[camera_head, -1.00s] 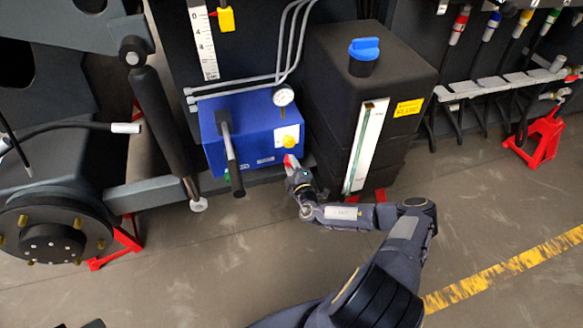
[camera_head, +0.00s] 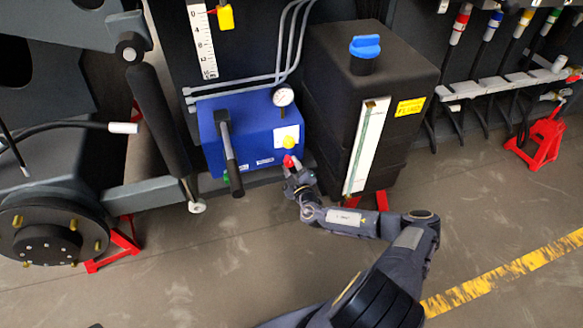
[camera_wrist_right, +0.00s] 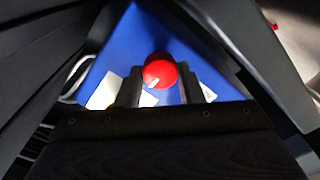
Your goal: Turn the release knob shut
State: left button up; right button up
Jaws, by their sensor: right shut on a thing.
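The release knob (camera_head: 288,161) is a red round knob at the lower right of the front of a blue box (camera_head: 207,132). In the right wrist view the knob (camera_wrist_right: 160,69) shows a short white mark on its lower left part. My right gripper (camera_head: 291,170) reaches it from the front and below. In the wrist view its two dark fingers stand on either side of the knob, shut on it. The knob's shaft is hidden. My left gripper is not in view.
A yellow knob (camera_head: 289,143) sits just above the red one, below a round gauge (camera_head: 283,96). A dark lever (camera_head: 229,155) hangs before the box. A black tank (camera_head: 335,110) with a blue cap (camera_head: 365,46) stands close on the right. The floor in front is clear.

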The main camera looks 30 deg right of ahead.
jog(key=shift+a+f, duration=0.1)
jog(key=o, duration=1)
jog(key=shift+s, duration=0.1)
jog(key=s+a+p, duration=0.1)
jog(key=s, duration=0.6)
jog(key=shift+s+a, duration=0.2)
jog(key=shift+s, duration=0.05)
